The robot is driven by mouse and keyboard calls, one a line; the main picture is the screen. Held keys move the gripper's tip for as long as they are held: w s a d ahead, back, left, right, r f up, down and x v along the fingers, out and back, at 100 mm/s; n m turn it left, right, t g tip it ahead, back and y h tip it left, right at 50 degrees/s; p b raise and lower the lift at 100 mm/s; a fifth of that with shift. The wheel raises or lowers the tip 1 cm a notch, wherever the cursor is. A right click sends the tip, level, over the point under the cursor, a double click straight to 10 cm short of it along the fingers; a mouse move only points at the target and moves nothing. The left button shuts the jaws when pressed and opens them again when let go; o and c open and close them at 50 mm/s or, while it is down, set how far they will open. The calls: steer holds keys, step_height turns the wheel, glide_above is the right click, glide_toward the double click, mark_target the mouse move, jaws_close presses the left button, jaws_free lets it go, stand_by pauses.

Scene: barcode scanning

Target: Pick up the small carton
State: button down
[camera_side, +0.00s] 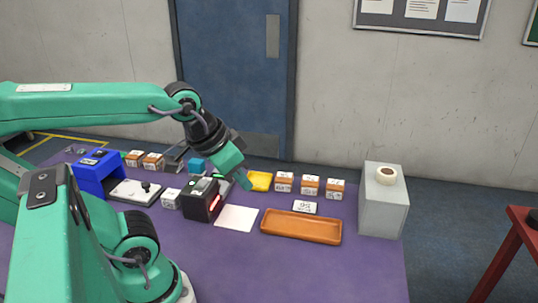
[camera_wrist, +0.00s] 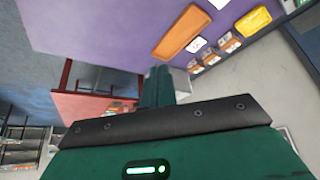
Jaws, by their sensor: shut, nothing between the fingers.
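Several small brown cartons with white labels stand on the purple table. Three are in a row at the back right, with left (camera_side: 284,182), middle (camera_side: 310,185) and right (camera_side: 335,188) ones. Two more, a left (camera_side: 133,158) and a right (camera_side: 152,161), stand at the back left. I cannot tell which one the task means. My gripper (camera_side: 245,181) is shut and empty, in the air left of the right-hand row and apart from it. In the wrist view my gripper (camera_wrist: 158,86) points away from the table, and the row's cartons (camera_wrist: 230,42) show at upper right.
A black scanner (camera_side: 202,200) with a red glow stands near a white sheet (camera_side: 237,218). An orange tray (camera_side: 300,226), a flat white label block (camera_side: 304,207) and a yellow dish (camera_side: 260,181) lie rightward. A grey box (camera_side: 382,205) bears a tape roll (camera_side: 387,176).

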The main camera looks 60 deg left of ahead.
steer(key=c, duration=2.2)
jaws_free()
steer(key=c, duration=0.9)
jaws_free()
steer(key=shift+w+r, duration=0.1)
